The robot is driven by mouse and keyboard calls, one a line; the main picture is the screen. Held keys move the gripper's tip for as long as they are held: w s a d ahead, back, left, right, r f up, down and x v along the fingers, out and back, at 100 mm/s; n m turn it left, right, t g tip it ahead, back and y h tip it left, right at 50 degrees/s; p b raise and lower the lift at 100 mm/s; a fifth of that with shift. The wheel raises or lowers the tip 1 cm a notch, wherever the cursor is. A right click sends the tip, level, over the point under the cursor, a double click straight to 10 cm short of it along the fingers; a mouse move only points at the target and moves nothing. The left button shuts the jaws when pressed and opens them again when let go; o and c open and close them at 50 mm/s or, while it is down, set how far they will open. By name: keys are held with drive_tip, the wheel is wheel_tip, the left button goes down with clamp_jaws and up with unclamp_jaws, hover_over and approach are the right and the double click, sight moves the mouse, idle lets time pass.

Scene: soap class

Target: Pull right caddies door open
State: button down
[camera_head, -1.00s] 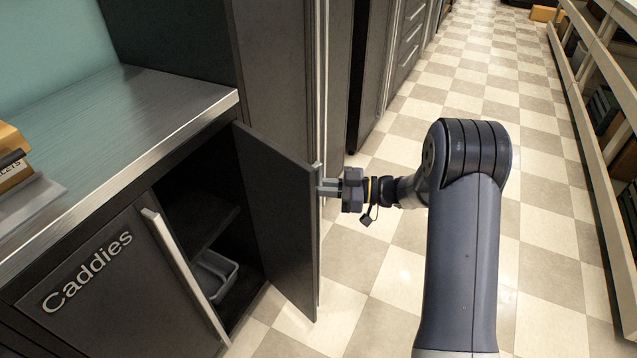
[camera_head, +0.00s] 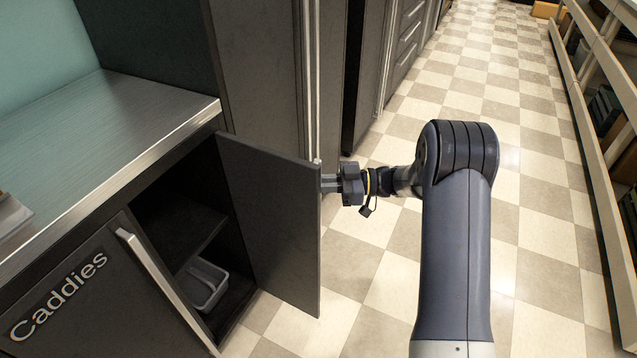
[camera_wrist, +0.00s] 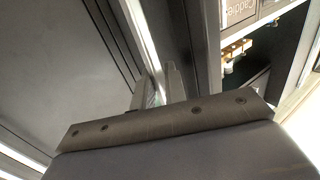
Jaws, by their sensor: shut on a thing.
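The right caddies door (camera_head: 268,218) is a dark grey panel that stands swung well out from the cabinet, its inner face toward the head camera. My gripper (camera_head: 327,183) is at the door's free edge, on the upper part, and is shut on the handle there. The handle itself is mostly hidden behind the panel in the head view. In the wrist view my gripper's fingers (camera_wrist: 155,90) close on a pale metal bar. The left caddies door (camera_head: 85,305), labelled "Caddies", is shut.
The open compartment shows a shelf and a grey caddy (camera_head: 203,284) at the bottom. A steel countertop (camera_head: 110,125) is above. Tall dark cabinets stand behind the door. Checkered floor (camera_head: 380,290) is free, and a shelf rack (camera_head: 590,120) runs along the right.

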drive_tip(key=c, duration=1.5)
unclamp_jaws()
drive_tip(key=shift+a, duration=0.1)
drive_tip(key=shift+c, duration=0.2)
drive_tip(key=w+d, duration=0.1)
drive_tip(key=d, duration=0.9)
drive_tip(key=shift+d+p, duration=0.35)
drive_tip(key=shift+d, duration=0.05)
drive_tip(key=shift+a, duration=0.1)
drive_tip(key=s+a, duration=0.1)
drive_tip(key=a, duration=0.9)
drive_tip(key=shift+s+a+b, duration=0.15)
drive_tip(key=shift+a+b, duration=0.15)
drive_tip(key=shift+b, duration=0.1)
